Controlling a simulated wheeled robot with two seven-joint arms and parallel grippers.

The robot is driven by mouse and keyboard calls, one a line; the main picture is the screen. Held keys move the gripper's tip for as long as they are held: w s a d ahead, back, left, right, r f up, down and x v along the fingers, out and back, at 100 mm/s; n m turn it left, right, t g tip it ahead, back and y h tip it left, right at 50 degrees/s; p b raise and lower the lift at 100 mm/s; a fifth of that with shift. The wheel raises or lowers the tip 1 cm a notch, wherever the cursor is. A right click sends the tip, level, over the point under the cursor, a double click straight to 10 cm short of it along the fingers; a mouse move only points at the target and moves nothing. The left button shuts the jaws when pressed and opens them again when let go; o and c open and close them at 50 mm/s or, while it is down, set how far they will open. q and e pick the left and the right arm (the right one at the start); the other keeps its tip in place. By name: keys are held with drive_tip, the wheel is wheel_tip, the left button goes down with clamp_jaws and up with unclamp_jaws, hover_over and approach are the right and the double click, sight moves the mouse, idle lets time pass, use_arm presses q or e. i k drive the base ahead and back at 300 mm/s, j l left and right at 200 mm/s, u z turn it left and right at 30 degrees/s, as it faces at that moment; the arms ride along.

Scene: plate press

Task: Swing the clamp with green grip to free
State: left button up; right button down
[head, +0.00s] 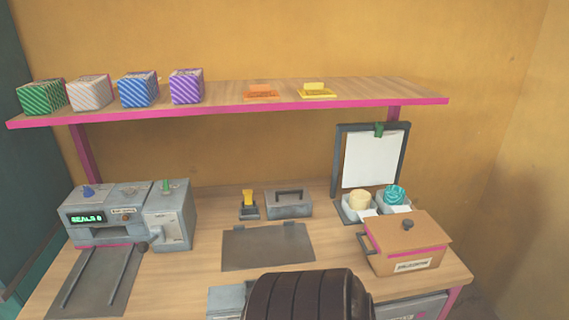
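Two green parts show in the head view. A small dark green clip (379,129) sits at the top edge of a dark upright frame (338,165) at the back right, over a white sheet (370,160). I cannot tell from this view which one is the clamp, nor whether either is swung over or free. Neither of my grippers is in view.
The table holds a dark flat plate (268,247), a grey toolbox (289,205), a yellow-handled tool (249,203) and a lidded brown box (408,249). A pink-edged shelf (225,100) above carries several patterned boxes. A railed grey track (95,285) lies before the machine.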

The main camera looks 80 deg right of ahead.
sight(378, 129)
drive_tip(key=z, duration=3.2)
